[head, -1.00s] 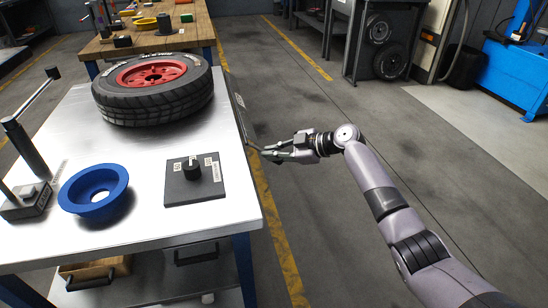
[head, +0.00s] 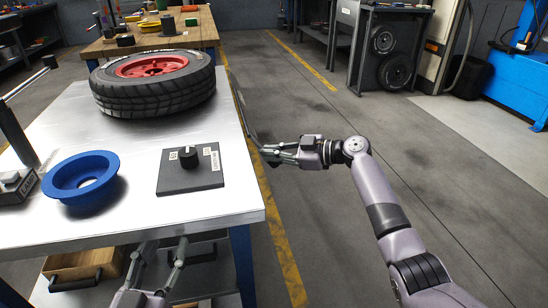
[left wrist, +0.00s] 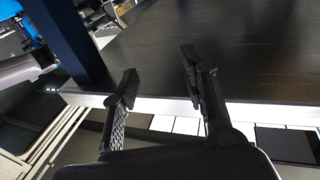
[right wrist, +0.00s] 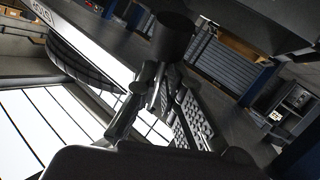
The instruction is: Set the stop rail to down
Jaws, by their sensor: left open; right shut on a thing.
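A thin dark rail (head: 240,105), which looks like the stop rail, runs along the right edge of the metal table (head: 130,215). My right gripper (head: 266,154) is at that edge, near the rail's front end, shut on a part hardly visible in the head view. In the right wrist view a dark round knob (right wrist: 172,36) shows at the fingertips (right wrist: 157,82); I cannot tell whether it belongs to the rail. My left gripper (head: 166,243) is open and empty, below the tabletop's front edge. Its spread fingers also show in the left wrist view (left wrist: 160,78).
On the tabletop are a tyre with a red rim (head: 155,92), a blue funnel-like ring (head: 82,179) and a dark plate with a black knob (head: 189,156). A wooden drawer or box (head: 85,264) is below. The floor (head: 340,190) to the right is clear.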

